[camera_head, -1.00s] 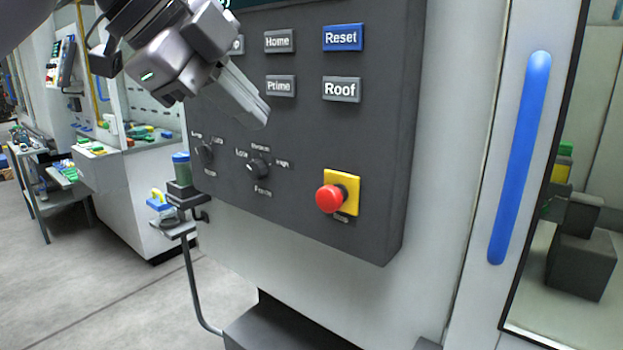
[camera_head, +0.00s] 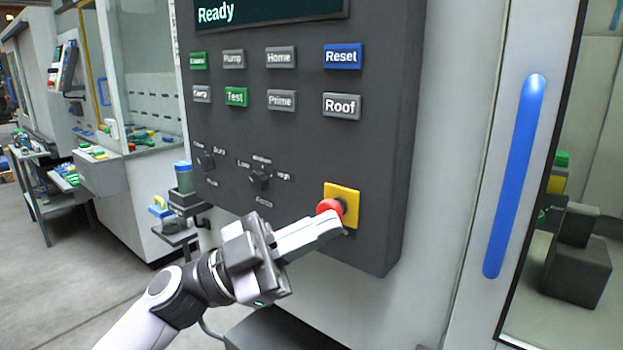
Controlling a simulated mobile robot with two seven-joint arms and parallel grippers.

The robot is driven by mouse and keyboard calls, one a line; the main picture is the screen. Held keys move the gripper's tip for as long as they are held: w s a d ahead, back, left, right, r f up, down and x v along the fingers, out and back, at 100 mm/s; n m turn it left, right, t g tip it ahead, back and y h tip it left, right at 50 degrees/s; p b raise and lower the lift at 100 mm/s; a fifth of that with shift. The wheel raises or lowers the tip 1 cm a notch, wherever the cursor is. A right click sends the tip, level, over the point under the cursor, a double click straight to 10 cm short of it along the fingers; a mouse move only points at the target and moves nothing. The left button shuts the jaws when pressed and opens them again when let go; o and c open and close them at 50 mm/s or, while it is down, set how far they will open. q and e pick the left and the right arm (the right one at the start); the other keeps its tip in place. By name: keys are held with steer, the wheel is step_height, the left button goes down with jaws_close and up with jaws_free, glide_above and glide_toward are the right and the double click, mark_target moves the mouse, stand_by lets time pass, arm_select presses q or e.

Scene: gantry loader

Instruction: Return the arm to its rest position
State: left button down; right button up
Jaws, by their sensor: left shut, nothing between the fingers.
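My left gripper (camera_head: 338,220) is shut and empty. Its arm comes in from the lower left, and its fingertips lie just below the red emergency stop button (camera_head: 328,206) on its yellow plate (camera_head: 346,197). The fingers overlap the lower edge of the button in the picture; I cannot tell whether they touch it. The dark control panel (camera_head: 385,150) carries the button. My right gripper is not in view.
A screen (camera_head: 270,12) reading "Ready" tops the panel. The blue Reset key (camera_head: 342,56) and two knobs, one a black knob (camera_head: 258,181), are on it. A blue door handle (camera_head: 513,175) stands at the right. Open grey floor (camera_head: 60,290) lies at left.

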arm_select(q)
steer(key=w+a+f+n+t+y, duration=0.1)
steer(key=a+f+n+t+y, duration=0.35)
steer(key=f+n, duration=0.2)
steer(key=w+a+f+n+t+y+p, duration=0.1)
steer(key=a+f+n+t+y, duration=0.2)
steer(key=f+n+t+y, duration=0.4)
steer(key=a+f+n+t+y, duration=0.3)
steer(key=a+f+n+t, duration=0.15)
steer(key=f, duration=0.35)
steer(key=s+a+f+n+g+y, duration=0.1)
steer(key=s+a+f+g+y, duration=0.2)
steer(key=s+f, duration=0.6)
steer(key=s+a+f+n+g+y+p, duration=0.1)
steer(key=s+a+f+g, duration=0.4)
steer(key=f, duration=0.8)
steer(key=s+n+y, duration=0.1)
steer(key=s+y, duration=0.1)
steer(key=s, duration=0.1)
steer(key=shift+s+a+f, duration=0.3)
steer(key=shift+s+a, duration=0.1)
